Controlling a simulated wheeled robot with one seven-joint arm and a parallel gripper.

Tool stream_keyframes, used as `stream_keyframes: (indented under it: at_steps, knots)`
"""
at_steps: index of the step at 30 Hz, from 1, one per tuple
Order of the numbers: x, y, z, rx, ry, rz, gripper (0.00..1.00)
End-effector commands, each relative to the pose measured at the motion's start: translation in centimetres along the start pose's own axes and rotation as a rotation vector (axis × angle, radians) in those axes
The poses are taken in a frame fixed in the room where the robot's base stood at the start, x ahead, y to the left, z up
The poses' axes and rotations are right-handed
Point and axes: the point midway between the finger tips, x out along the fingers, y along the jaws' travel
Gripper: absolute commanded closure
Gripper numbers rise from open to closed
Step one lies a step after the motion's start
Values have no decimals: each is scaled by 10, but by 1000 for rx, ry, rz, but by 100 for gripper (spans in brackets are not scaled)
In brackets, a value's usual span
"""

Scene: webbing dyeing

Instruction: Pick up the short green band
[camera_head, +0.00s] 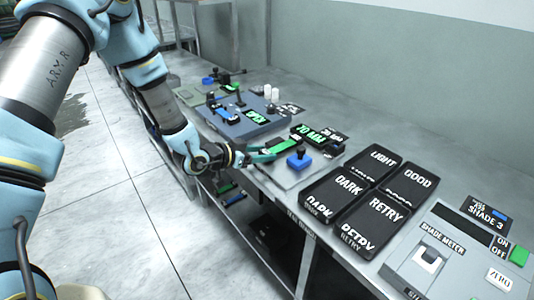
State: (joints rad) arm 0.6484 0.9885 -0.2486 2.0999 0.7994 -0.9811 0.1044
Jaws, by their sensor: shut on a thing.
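A short green band (284,146) lies lengthwise at the tips of my gripper (262,154). My gripper is shut on the near end of the band. The band is over a light grey plate near the front edge of the bench; I cannot tell whether it touches the plate. A blue block with a dark knob (299,160) stands just to the right of the band.
Black trays marked LIGHT, GOOD, DARK (345,187) and RETRY stand to the right, then a shade meter (432,262). A blue-grey fixture (240,118) is behind left. More items lie on a lower shelf.

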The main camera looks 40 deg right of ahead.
Motion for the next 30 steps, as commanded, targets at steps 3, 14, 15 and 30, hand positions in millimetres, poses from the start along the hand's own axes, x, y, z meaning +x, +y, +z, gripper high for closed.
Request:
stream_keyframes:
  at_steps: [3,14,15,30]
  knots:
    - [-3,-1,-9,2,2,-2,100]
    - [-24,-1,-59,4,4,-3,100]
    - [-26,-1,-64,4,3,-2,100]
    - [-37,0,-88,-1,0,0,100]
